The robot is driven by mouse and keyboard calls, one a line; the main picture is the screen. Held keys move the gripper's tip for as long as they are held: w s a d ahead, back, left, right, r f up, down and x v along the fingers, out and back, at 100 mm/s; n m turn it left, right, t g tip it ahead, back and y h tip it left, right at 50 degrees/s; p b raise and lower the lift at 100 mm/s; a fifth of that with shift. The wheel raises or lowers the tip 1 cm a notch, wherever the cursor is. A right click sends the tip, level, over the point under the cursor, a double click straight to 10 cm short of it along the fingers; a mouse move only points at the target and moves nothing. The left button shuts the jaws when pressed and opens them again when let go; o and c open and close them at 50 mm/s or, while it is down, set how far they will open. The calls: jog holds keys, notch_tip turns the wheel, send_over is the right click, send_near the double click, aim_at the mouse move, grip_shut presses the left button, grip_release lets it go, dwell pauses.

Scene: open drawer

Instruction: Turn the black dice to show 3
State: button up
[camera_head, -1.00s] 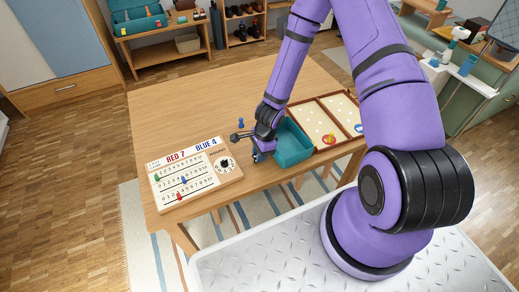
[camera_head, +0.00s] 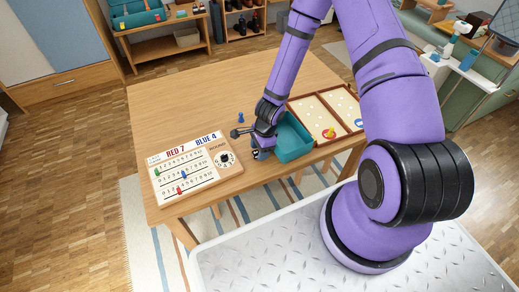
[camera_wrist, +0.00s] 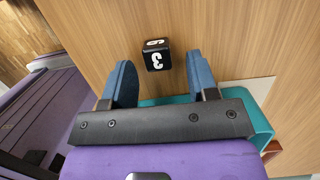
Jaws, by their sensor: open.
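A small black die (camera_wrist: 153,61) with white digits shows in the wrist view on the wooden table. Its larger visible face, toward the camera, reads 3. A narrower face at its far edge carries another digit, too small to read surely. My gripper (camera_wrist: 159,68) is open. Its two blue fingers stand on either side of the die's line, with a gap to it on both sides. In the head view my gripper (camera_head: 262,150) is low over the table, left of the teal tray, and largely hides the die.
A teal tray (camera_head: 291,153) is just right of my gripper, beside a wooden box (camera_head: 313,116) with divided compartments. A white scoreboard (camera_head: 205,180) with a dial lies to the left. A blue pawn (camera_head: 240,117) stands behind the gripper. The table's rear left is clear.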

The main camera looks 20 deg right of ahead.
notch_tip(320, 180, up, 10)
jog(key=d, duration=0.2)
jog(key=shift+r, duration=0.25)
dwell(0.7)
notch_tip(320, 180, up, 27)
jog(key=s+a+n+t, duration=0.1)
jog(key=s+n+t, duration=0.15)
jog(key=n, duration=0.65)
jog(key=s+d+r+n+t+h, duration=0.2)
jog(key=s+d+r+n, duration=0.2)
jog(key=s+r+n, duration=0.5)
jog(key=s+r, duration=0.7)
jog(key=s, duration=0.2)
jog(key=shift+s+d+r+t, duration=0.2)
jog(key=shift+s+r+t, duration=0.1)
jog(key=shift+r+t, duration=0.1)
